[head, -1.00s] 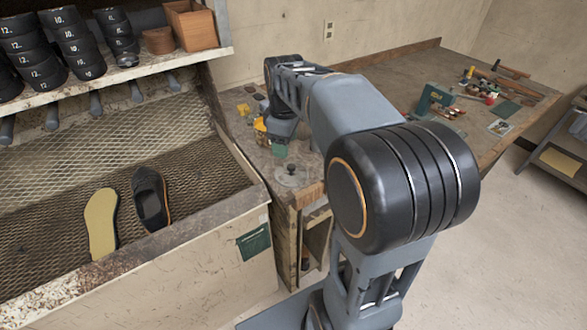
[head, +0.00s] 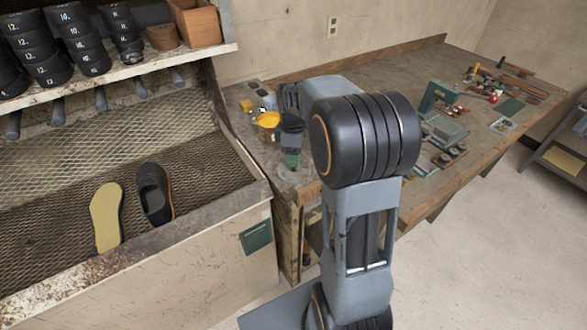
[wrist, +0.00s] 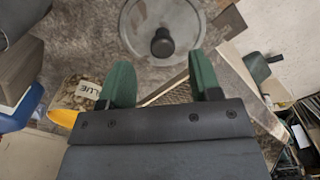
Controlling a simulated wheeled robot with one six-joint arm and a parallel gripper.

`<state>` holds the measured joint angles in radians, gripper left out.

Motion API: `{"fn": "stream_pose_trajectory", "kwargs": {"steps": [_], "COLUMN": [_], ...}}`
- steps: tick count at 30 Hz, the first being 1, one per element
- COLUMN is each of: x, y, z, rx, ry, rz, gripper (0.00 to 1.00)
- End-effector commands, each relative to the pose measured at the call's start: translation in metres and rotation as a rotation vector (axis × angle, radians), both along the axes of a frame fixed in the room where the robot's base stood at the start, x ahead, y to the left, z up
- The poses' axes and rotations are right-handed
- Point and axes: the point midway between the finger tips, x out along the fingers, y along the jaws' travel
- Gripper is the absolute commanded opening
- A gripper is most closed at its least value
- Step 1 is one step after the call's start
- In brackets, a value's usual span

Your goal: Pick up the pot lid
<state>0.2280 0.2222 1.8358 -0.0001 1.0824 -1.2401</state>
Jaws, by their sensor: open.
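A yellow-rimmed glue pot (head: 268,120) stands close to the left of my gripper; its label shows in the wrist view (wrist: 88,90). The workbench (head: 400,75) holds tools farther right. A mesh-lined bin with a shoe (head: 153,193) and a sole (head: 106,217) is left.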

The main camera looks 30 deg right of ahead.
Motion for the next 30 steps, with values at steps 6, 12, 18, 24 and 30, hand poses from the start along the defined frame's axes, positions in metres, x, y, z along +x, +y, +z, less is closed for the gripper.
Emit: {"fn": "stream_pose_trajectory", "kwargs": {"steps": [6, 12, 18, 24, 30], "x": [-0.006, -0.005, -0.005, -0.005, -0.005], "y": [-0.002, -0.002, -0.002, -0.002, -0.002], "z": [-0.03, -0.043, -0.044, -0.044, -0.044], "rx": [0.001, 0.0, 0.001, 0.001, 0.001], "ry": [0.005, 0.002, 0.001, 0.001, 0.001], "rz": [0.0, 0.0, 0.0, 0.0, 0.0], "gripper": [0.58, 0.58, 0.58, 0.43, 0.23]}}
